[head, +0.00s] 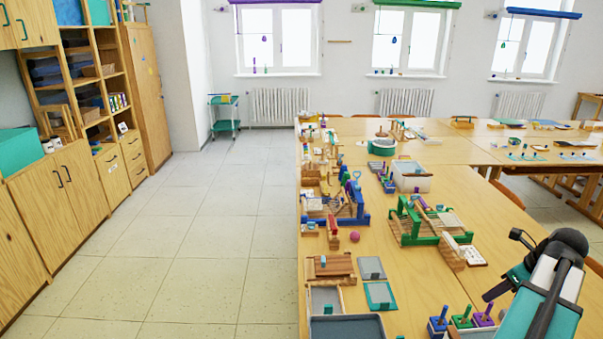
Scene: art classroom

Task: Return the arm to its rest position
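My arm comes in at the lower right of the head view, in white, teal and black, above the near right part of the long wooden table (415,275). My gripper (503,267) seems to be the dark and teal end at the arm's left side. Black parts stick out from it toward the left. Whether its fingers are apart or together is not clear at this angle. I see no object held in it.
Wooden and coloured craft items crowd the table, including a green loom (420,222), a blue-framed loom (348,205), a pink ball (354,237) and coloured blocks with pegs (462,319) close to my arm. Cabinets (60,190) line the left. The tiled floor (215,220) between is clear.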

